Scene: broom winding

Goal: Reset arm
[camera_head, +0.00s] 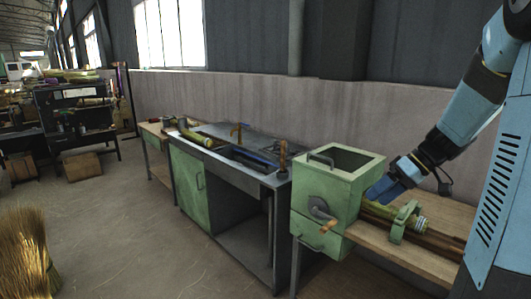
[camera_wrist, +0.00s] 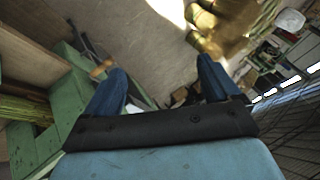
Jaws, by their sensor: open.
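My arm comes in from the right in the head view. My gripper (camera_head: 378,190) is just right of the green winding machine (camera_head: 322,205), low beside its box and above the wooden side bench. In the wrist view my gripper (camera_wrist: 165,85) has its two blue fingers spread apart, with nothing between them but the floor and distant objects. The green machine shows at the left of the wrist view (camera_wrist: 62,95). Its crank handle (camera_head: 328,226) is on the front. I cannot tell whether the fingers touch the box.
A wooden bench (camera_head: 440,222) at the right carries a green clamp (camera_head: 405,222) and rods. A metal workbench (camera_head: 190,178) with a green cabinet stands left of the machine. A straw bundle (camera_head: 25,250) stands at the lower left. The floor (camera_head: 110,230) between is open.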

